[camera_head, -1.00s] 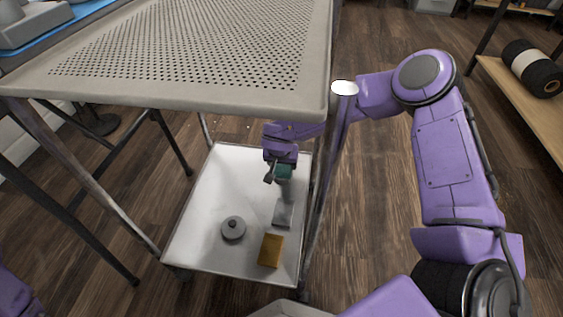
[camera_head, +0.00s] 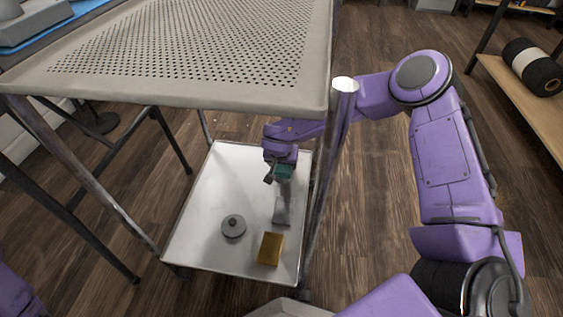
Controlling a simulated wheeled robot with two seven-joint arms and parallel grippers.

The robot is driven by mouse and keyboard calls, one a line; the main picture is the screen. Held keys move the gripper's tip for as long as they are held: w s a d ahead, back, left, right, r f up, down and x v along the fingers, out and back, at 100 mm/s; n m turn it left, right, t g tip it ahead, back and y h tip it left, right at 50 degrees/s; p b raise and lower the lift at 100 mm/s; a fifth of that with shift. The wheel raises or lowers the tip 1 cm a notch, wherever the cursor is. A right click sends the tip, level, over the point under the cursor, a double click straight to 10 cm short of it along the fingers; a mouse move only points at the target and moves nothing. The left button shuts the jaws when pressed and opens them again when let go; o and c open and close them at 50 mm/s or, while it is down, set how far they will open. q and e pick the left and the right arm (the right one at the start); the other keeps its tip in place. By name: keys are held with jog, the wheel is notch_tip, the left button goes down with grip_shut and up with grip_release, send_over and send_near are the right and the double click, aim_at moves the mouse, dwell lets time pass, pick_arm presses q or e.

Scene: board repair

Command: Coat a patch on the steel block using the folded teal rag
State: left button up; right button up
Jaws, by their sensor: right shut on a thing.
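The folded teal rag (camera_head: 285,172) is small in view and is held in my right gripper (camera_head: 281,177), which is shut on it. The gripper reaches under the perforated table, over the white lower tray (camera_head: 207,188). A small grey block (camera_head: 282,216), which looks like the steel block, lies on the tray just below the rag in the picture. The rag looks apart from the block, but the height between them is hard to tell. No coated patch can be made out at this size. My left gripper is out of view.
A grey disc with a knob (camera_head: 233,228) and a yellow-brown block (camera_head: 270,249) also lie on the tray. The perforated tabletop (camera_head: 200,50) hangs above, and a metal leg (camera_head: 330,150) stands close beside my right arm. The tray's left part is clear.

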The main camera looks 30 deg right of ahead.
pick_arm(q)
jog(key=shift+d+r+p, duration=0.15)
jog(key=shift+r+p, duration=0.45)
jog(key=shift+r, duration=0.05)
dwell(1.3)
pick_arm(e)
jog(key=shift+s, duration=0.1)
jog(key=shift+r+p, duration=0.25)
jog(key=shift+p, duration=0.1)
jog(key=shift+r+p, duration=0.9)
jog(key=shift+p, duration=0.3)
jog(key=shift+r+p, duration=0.6)
jog(key=shift+p, duration=0.15)
jog(key=shift+r+p, duration=0.85)
jog(key=shift+p, duration=0.3)
jog(key=shift+r+p, duration=0.95)
jog(key=shift+p, duration=0.25)
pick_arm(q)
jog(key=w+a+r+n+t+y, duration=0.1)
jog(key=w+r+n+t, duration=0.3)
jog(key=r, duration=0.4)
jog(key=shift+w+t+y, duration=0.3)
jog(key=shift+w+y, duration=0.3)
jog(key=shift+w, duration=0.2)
